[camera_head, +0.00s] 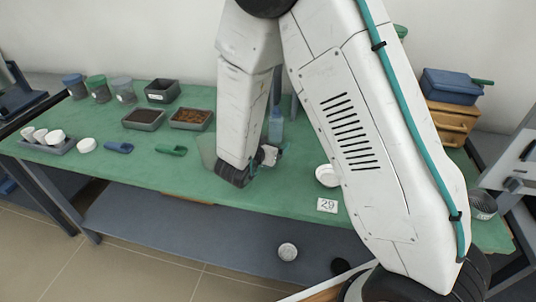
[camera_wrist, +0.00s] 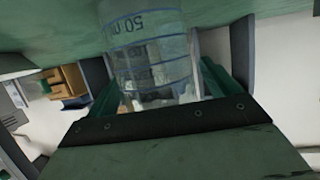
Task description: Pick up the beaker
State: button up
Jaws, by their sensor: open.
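A clear glass beaker (camera_wrist: 152,50) with blue graduation lines and a "50" mark fills the upper middle of the wrist view. It stands between the two green fingers of my gripper (camera_wrist: 163,86), which are open, with a finger on each side. Whether either finger touches the glass cannot be told. In the head view my gripper (camera_head: 268,156) is low over the green table (camera_head: 240,192), partly hidden by my arm. A pale bluish clear vessel (camera_head: 275,127) shows just behind the gripper.
Dark trays (camera_head: 144,119) with brown contents, scoops (camera_head: 171,150), lidded jars (camera_head: 98,88) and a rack of white cups (camera_head: 48,138) stand to the left. A white bowl (camera_head: 327,175) and a "29" card (camera_head: 327,205) lie right of the gripper. Blue and orange boxes (camera_head: 450,86) stand at the back right.

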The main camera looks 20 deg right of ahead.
jog(key=shift+w+d+f, duration=0.1)
jog(key=shift+w, duration=0.05)
jog(key=c, duration=1.1)
